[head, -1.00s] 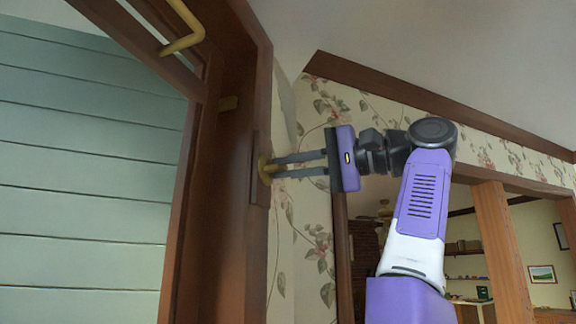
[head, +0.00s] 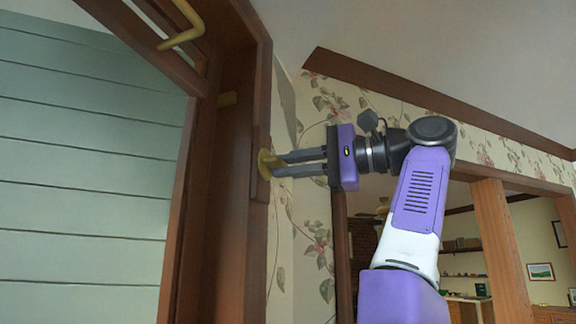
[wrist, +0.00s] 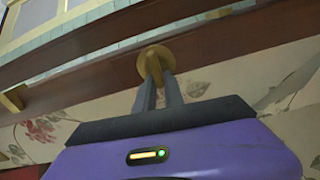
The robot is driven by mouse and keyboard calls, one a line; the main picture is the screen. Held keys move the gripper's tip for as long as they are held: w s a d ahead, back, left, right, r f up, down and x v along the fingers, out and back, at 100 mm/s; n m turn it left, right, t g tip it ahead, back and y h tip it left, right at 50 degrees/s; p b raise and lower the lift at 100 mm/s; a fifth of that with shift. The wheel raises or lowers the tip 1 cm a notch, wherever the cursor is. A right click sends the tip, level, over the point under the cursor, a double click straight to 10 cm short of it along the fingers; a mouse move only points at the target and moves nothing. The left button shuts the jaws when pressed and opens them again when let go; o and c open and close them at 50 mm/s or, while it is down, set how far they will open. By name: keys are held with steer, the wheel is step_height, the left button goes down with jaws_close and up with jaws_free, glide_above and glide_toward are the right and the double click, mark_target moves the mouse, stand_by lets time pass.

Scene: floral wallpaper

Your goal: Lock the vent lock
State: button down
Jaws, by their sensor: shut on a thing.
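The vent lock appears as a round brass knob (head: 264,164) on the dark wooden frame, at the middle left of the head view. It also shows as a brass disc (wrist: 153,58) in the wrist view. My gripper (head: 273,165) reaches it from the right, with its two grey fingers close together and shut on the knob. The fingertips (wrist: 156,76) hide part of the knob in the wrist view.
A bent brass handle (head: 184,28) hangs on the tilted wooden vent panel (head: 135,32) above. Pale green siding (head: 80,180) shows through the opening. Floral wallpaper (head: 310,240) covers the wall beside the frame. A wooden post (head: 502,250) stands at the right.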

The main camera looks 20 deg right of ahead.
steer(key=shift+f, duration=0.25)
steer(key=c, duration=1.5)
jaws_free()
steer(key=shift+r, duration=0.1)
steer(key=shift+o, duration=0.2)
steer(key=b+v, duration=0.2)
steer(key=v, duration=0.5)
steer(key=shift+s+d, duration=0.3)
steer(key=shift+d, duration=0.05)
steer(key=shift+r, duration=0.1)
